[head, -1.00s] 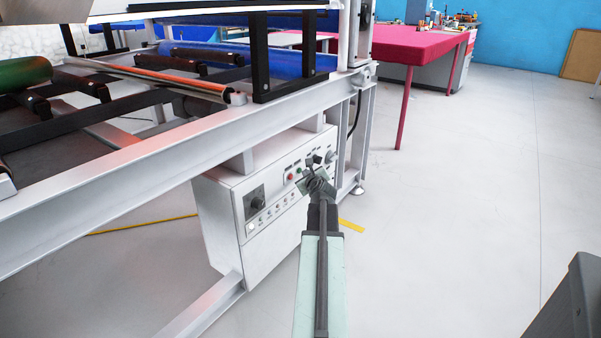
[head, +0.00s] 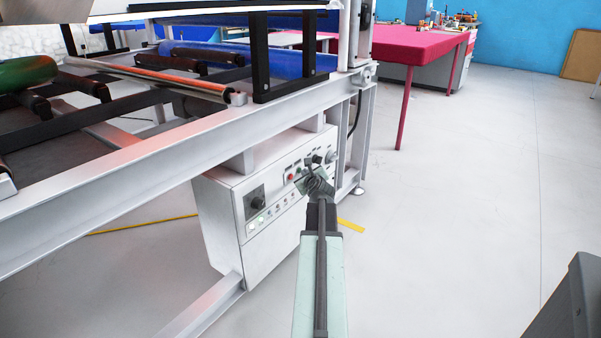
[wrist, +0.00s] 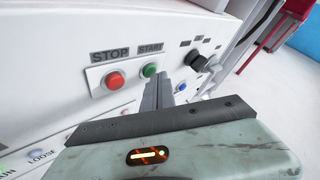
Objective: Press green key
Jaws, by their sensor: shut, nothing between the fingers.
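The green key (wrist: 149,70) is a round button under the word START on the white control box (head: 218,215). The red STOP button (wrist: 115,80) is just left of it in the wrist view. My gripper (wrist: 163,84) is shut and empty. Its fingertips are just right of and slightly below the green key in the wrist view. Whether they touch the panel cannot be told. In the head view my gripper (head: 311,172) is in front of the panel's right part and hides some of it.
A black knob (wrist: 199,62) and a blue button (wrist: 181,87) are right of the green key. The box hangs under a grey metal frame (head: 150,160) with rollers. A red table (head: 410,47) is behind.

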